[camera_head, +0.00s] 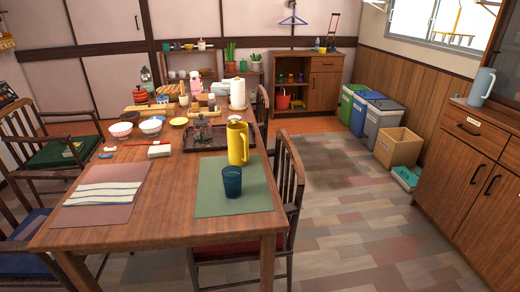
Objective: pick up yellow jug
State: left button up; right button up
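The yellow jug (237,142) stands upright near the right edge of the wooden dining table (150,220). Its base is at the far edge of a green placemat (215,200), beside the dark tray (190,146). Neither of my grippers shows in this view.
A chair (290,180) stands at the table's right side. Open floor (350,225) lies between it and the cabinet (470,180) at right.

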aim_at(237, 132)
jog(key=z, duration=0.75)
jog(key=i, duration=0.95)
jog(key=u, duration=0.85)
